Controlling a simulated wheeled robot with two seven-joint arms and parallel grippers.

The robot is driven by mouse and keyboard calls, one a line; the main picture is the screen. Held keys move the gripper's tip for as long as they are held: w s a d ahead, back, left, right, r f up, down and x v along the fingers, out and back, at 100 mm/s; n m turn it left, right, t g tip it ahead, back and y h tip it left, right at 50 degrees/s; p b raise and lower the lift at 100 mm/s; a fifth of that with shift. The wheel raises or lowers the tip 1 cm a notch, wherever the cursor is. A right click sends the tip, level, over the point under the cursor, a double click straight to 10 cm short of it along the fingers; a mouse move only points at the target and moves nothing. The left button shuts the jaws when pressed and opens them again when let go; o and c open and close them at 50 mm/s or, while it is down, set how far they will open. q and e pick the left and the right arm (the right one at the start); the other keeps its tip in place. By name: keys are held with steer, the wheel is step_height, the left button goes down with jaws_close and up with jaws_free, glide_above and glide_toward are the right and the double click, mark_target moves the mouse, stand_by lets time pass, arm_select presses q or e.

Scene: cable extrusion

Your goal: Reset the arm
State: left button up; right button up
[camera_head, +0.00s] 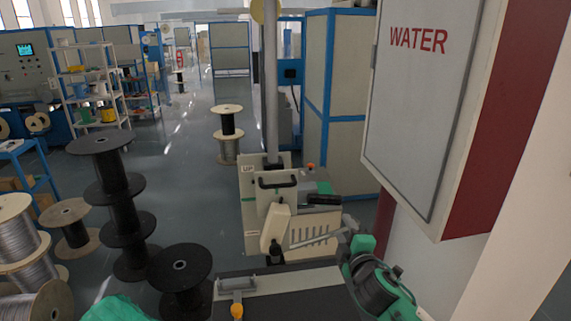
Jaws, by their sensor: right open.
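My right arm comes in at the bottom right, with green and dark grey links. My right gripper (326,236) is at its end, small in the picture and pointing left. It is open, and I see nothing between its fingers. It shows in front of the slotted pale panel (307,233) of a machine; I cannot tell whether they touch. My left gripper is not in view. A green shape at the bottom left edge is cut off, and I cannot tell what it is.
A white WATER cabinet (415,110) with a red side stands close on the right. A machine marked UP (249,200) with a black handle stands ahead. Black spools (180,278) and wire spools (20,258) crowd the left. Grey floor (185,150) is open farther back.

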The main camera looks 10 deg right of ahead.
steer(key=s+f+m+g+h, duration=0.2)
steer(key=s+f+m+g, duration=0.6)
steer(key=s+f, duration=0.85)
steer(key=s+f+m+g+y, duration=0.1)
steer(key=s+f+m+g, duration=0.15)
steer(key=s, duration=0.95)
steer(key=s+f+m+g+y, duration=0.15)
steer(key=s+m+g, duration=0.25)
steer(key=s, duration=0.7)
step_height(320, 180, down, 32)
steer(key=g, duration=0.1)
steer(key=s+d+f+g, duration=0.1)
steer(key=s+d+f, duration=0.1)
steer(key=s+f, duration=1.7)
steer(key=shift+s+d+f+n+h, duration=0.2)
steer(key=shift+s+d+n+h, duration=0.15)
steer(key=shift+h, duration=0.1)
